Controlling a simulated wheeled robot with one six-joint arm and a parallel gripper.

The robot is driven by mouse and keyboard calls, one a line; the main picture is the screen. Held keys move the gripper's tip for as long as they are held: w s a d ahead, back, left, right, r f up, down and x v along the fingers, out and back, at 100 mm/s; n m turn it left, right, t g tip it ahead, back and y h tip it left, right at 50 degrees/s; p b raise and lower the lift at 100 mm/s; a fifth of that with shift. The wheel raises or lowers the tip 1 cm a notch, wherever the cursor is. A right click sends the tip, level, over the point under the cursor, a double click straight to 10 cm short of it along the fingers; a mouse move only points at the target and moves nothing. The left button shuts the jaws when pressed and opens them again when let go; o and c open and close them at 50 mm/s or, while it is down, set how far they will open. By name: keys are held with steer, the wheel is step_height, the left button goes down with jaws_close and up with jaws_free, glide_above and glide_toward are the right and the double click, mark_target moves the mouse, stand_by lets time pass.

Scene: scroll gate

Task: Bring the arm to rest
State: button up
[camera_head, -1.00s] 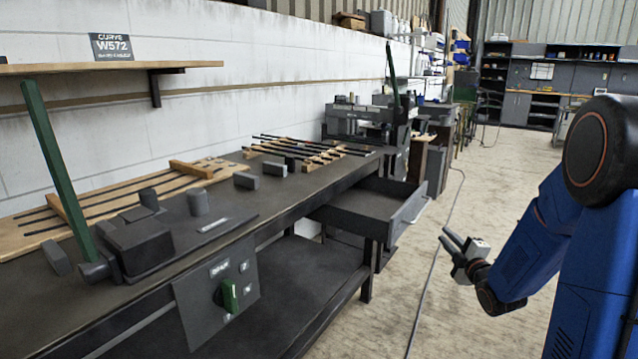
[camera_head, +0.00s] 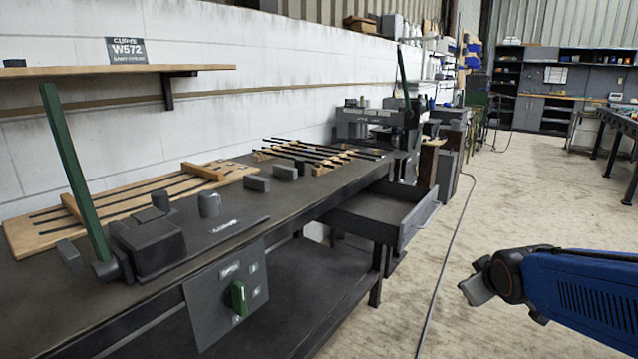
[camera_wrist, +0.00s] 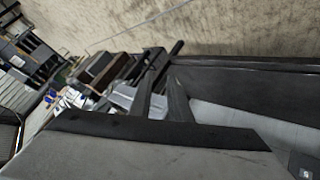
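My blue arm (camera_head: 585,290) reaches in from the right edge of the head view, lying nearly level. My gripper (camera_head: 476,288) is at its left end, over open floor and to the right of the bench. Its fingers are hard to make out in the head view. In the wrist view, two dark fingers of my gripper (camera_wrist: 161,95) stand apart with nothing seen between them. The gripper is clear of the bench and the drawer.
A dark workbench (camera_head: 330,202) runs along the left wall, with a pulled-out drawer (camera_head: 405,225) at its far end. A green lever (camera_head: 75,170) and a panel with a green knob (camera_head: 238,298) are at the near end. A cable (camera_head: 447,245) crosses the clear floor.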

steer(key=s+a+m+g+y, duration=0.1)
steer(key=s+a+m+g, duration=0.1)
steer(key=s, duration=0.8)
steer(key=s+a+f+m+g, duration=0.1)
steer(key=s+a, duration=0.3)
steer(key=s, duration=0.7)
steer(key=shift+s+a+f+m+g+y, duration=0.2)
steer(key=shift+a+m+g+y, duration=0.2)
steer(key=shift+m+g, duration=0.5)
